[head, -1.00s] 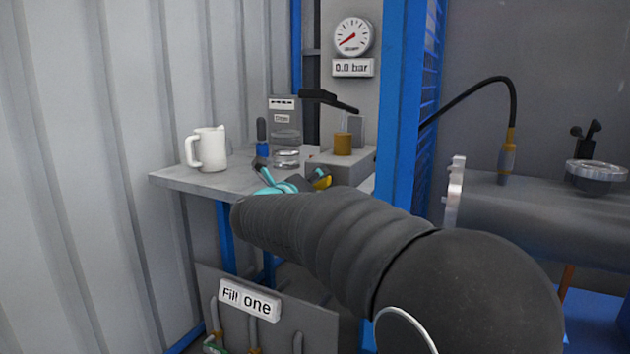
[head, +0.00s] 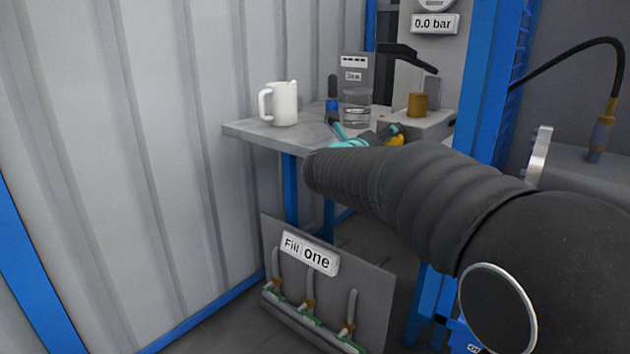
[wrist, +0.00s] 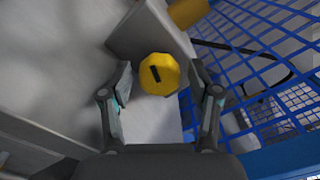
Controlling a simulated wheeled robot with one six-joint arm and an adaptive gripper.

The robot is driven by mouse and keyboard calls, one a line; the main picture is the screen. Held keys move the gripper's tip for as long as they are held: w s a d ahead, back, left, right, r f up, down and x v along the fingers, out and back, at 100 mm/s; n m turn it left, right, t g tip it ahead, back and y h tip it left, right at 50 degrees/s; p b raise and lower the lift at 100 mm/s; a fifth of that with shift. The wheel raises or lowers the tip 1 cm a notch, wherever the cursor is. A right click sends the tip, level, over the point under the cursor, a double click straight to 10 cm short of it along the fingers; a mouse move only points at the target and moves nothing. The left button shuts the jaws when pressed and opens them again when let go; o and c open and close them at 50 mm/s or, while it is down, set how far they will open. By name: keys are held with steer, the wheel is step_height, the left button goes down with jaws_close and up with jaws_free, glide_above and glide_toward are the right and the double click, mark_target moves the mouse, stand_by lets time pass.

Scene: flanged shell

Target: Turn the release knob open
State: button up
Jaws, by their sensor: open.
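The release knob is yellow, many-sided, with a black bar mark on its face. In the wrist view the knob (wrist: 159,74) lies ahead of my gripper (wrist: 159,82), between the lines of its two spread fingers. I see no finger touching it. In the head view a bit of the yellow knob (head: 396,140) shows at the front of the grey pump block (head: 415,125), partly hidden by my arm. The gripper is open and empty. In the head view my gripper is mostly hidden behind my dark arm, with teal finger parts showing.
A white jug (head: 280,103) and a glass jar (head: 356,108) stand on the grey bench (head: 250,130). A brass cylinder (head: 418,103) and black lever sit on the block. Blue mesh (wrist: 250,50) is close on the right in the wrist view. A "Fill one" panel (head: 325,285) stands below.

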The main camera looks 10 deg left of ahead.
steer(key=shift+f, duration=0.3)
